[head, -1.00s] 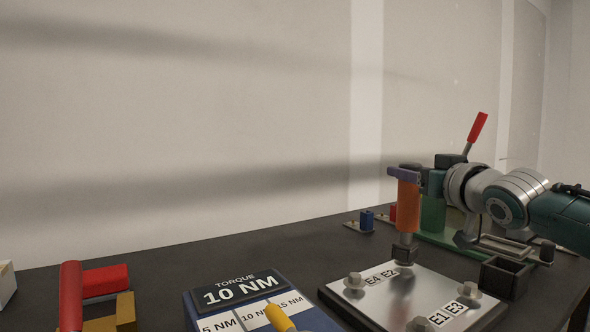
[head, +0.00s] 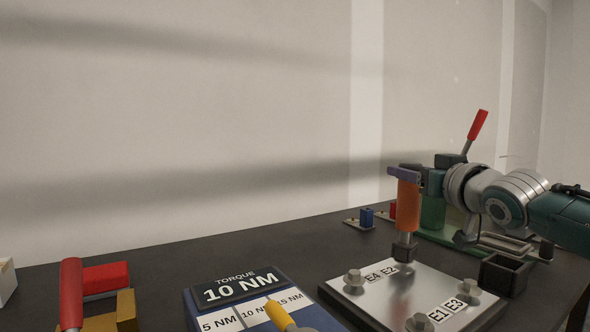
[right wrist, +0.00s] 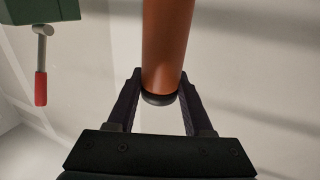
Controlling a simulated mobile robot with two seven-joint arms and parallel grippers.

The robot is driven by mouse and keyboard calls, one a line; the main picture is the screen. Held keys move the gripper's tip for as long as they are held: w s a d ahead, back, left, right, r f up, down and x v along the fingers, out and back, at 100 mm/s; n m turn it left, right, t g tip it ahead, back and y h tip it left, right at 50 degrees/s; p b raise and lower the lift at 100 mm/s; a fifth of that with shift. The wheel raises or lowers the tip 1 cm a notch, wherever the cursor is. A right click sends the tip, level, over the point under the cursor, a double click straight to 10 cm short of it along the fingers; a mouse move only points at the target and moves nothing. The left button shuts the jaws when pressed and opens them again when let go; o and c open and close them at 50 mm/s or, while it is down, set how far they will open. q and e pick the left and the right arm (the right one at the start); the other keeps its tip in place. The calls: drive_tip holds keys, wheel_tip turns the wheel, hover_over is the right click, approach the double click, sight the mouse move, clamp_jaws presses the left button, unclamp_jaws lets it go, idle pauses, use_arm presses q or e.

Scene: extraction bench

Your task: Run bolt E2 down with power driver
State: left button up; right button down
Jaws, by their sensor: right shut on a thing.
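The power driver (head: 408,206) has an orange body and a dark socket at its lower end. My right gripper (head: 404,172) is shut on it near its top and holds it upright. In the right wrist view the orange body (right wrist: 166,45) stands between the two fingers (right wrist: 160,98). The socket is over the E2 corner of the metal plate (head: 400,297); the bolt beneath it is hidden. The E2 label (head: 389,270) is beside the socket. Bolt heads show by E4 (head: 354,278), E3 (head: 469,287) and E1 (head: 419,323). My left gripper is not in view.
A torque panel (head: 239,290) reading 10 NM, with a yellow pointer (head: 279,315), stands left of the plate. A red-handled tool (head: 71,293) is at far left. A dark open box (head: 504,275) stands right of the plate. A green fixture with a red lever (head: 478,124) is behind.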

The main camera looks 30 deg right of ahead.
drive_tip(key=shift+f, duration=0.5)
idle(2.1)
drive_tip(key=shift+r+p, duration=3.05)
